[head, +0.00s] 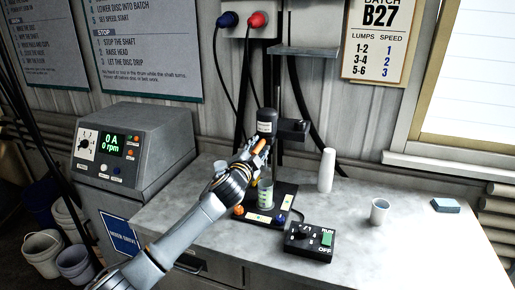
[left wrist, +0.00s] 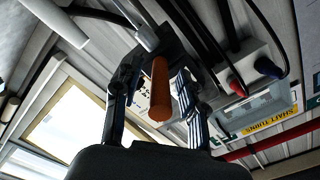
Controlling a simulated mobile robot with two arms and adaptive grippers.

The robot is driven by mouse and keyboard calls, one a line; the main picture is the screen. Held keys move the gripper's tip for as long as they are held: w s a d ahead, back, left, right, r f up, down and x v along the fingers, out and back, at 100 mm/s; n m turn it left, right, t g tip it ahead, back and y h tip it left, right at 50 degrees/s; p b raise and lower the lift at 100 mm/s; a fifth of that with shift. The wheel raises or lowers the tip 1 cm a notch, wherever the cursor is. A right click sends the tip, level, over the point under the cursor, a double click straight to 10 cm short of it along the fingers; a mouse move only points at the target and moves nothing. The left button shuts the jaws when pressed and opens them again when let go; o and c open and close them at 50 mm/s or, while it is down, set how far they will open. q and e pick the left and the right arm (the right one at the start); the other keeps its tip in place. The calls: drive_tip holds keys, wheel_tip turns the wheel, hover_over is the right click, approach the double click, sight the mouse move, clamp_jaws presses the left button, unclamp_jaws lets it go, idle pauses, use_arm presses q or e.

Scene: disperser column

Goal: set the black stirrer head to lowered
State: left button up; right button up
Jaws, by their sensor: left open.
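The black stirrer head (head: 266,122) is upright on its stand, above a clear beaker (head: 265,194) on a dark base. My left gripper (head: 260,150) is in front of the head's lower part and hides some of it and the shaft. In the left wrist view my left gripper (left wrist: 156,82) is open, with an orange-brown handle (left wrist: 160,90) between its fingers. I cannot tell whether the fingers touch it. The dark head body (left wrist: 165,50) shows behind the handle. My right gripper is not in view.
A black control box (head: 308,242) stands in front of the stand. A white bottle (head: 327,170), a cup (head: 379,211) and a blue block (head: 445,205) are on the bench to the right. A grey console (head: 135,150) stands at left. Cables hang behind the stand.

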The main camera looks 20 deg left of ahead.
use_arm(q)
clamp_jaws()
drive_tip(key=shift+f, duration=0.1)
wheel_tip(320, 180, down, 14)
drive_tip(key=b, duration=0.9)
drive_tip(key=shift+b, duration=0.3)
drive_tip(key=shift+c, duration=1.1)
unclamp_jaws()
drive_tip(key=shift+o, duration=1.1)
drive_tip(key=shift+r, duration=0.25)
